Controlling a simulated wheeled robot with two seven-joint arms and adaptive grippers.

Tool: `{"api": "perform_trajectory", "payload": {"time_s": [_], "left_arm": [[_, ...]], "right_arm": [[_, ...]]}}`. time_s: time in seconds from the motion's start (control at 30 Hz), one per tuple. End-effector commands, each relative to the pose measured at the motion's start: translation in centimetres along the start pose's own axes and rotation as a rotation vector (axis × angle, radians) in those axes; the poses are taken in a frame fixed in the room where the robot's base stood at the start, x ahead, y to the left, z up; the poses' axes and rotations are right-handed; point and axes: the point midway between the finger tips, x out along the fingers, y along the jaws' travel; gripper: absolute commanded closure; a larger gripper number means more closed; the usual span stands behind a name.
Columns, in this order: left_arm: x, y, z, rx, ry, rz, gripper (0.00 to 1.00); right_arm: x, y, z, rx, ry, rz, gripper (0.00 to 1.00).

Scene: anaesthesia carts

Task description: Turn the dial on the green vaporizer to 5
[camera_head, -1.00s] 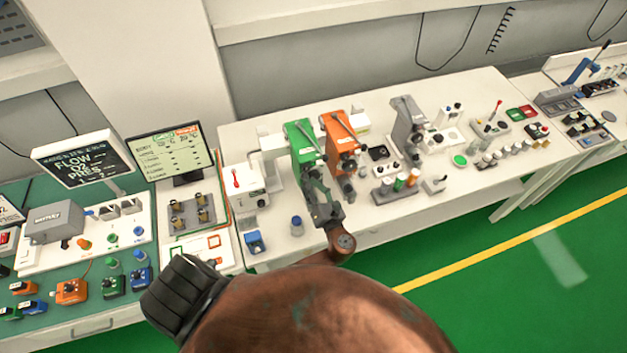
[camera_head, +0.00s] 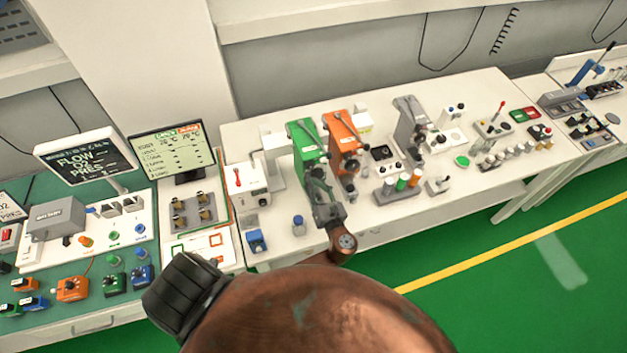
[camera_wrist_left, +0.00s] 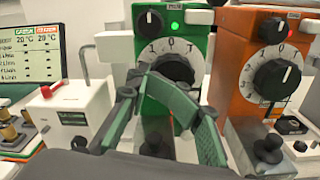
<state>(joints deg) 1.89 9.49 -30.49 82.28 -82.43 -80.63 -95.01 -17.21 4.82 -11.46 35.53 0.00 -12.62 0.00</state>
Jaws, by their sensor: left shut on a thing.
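The green vaporizer (camera_head: 304,143) stands on the white bench, left of the orange one. In the left wrist view its green body (camera_wrist_left: 187,22) carries a small black knob on top and a white dial (camera_wrist_left: 165,50) with numbers around its rim. My left gripper (camera_head: 320,184) reaches the vaporizer's front from below. In the wrist view its green-padded fingers (camera_wrist_left: 153,83) are shut on the dial's dark knob, which they partly cover. The dial's lower part is hidden, so I cannot read its setting. My right gripper is not in view.
The orange vaporizer (camera_head: 343,136) stands close on the right, with its own dial (camera_wrist_left: 276,76). A white box with a red lever (camera_head: 250,185) is on the left. A small blue-capped bottle (camera_head: 298,225) and a blue device (camera_head: 256,240) stand near the front edge.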

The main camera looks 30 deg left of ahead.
Motion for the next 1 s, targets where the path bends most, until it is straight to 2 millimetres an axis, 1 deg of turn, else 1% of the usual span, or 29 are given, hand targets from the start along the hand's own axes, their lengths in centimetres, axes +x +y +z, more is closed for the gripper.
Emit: {"api": "perform_trajectory", "payload": {"time_s": [0.03, 0.37, 0.6, 1.0], "left_arm": [[-0.4, -1.0, 0.0, -0.042, 0.0, -0.029, 1.0], [-0.4, -1.0, 0.0, -0.357, 0.002, -0.043, 1.0], [-0.3, -0.9, 0.2, -0.588, -0.001, -0.054, 1.0], [-0.2, -0.7, 0.5, -0.915, -0.004, -0.07, 1.0]], "right_arm": [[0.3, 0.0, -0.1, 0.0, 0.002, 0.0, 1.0], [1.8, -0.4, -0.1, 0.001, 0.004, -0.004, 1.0], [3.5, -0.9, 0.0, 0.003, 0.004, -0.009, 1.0], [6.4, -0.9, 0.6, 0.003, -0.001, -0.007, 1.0]]}}
